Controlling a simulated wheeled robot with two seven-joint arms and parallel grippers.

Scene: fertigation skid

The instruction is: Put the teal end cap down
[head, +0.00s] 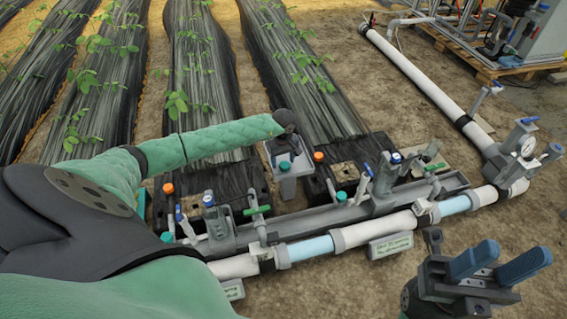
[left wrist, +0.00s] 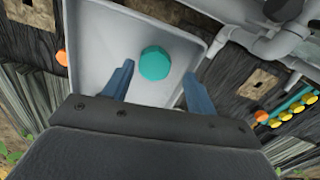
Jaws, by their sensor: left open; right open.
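A teal end cap (head: 285,166) lies inside a grey open bin (head: 289,186) near the middle of the head view. In the left wrist view the cap (left wrist: 155,63) sits on the pale floor of the bin (left wrist: 95,45). My left gripper (left wrist: 157,78) is open, with its blue fingers apart on either side of the cap in that view and not closed on it. In the head view the left gripper (head: 287,135) is over the bin, its fingers largely hidden. My right gripper (head: 497,262) is open and empty at the lower right.
A grey trough (head: 330,217) with valves and white pipe (head: 380,230) runs right of and in front of the bin. Orange caps (head: 318,156) and other teal caps (head: 341,196) stand nearby. Bare soil (head: 400,130) lies behind.

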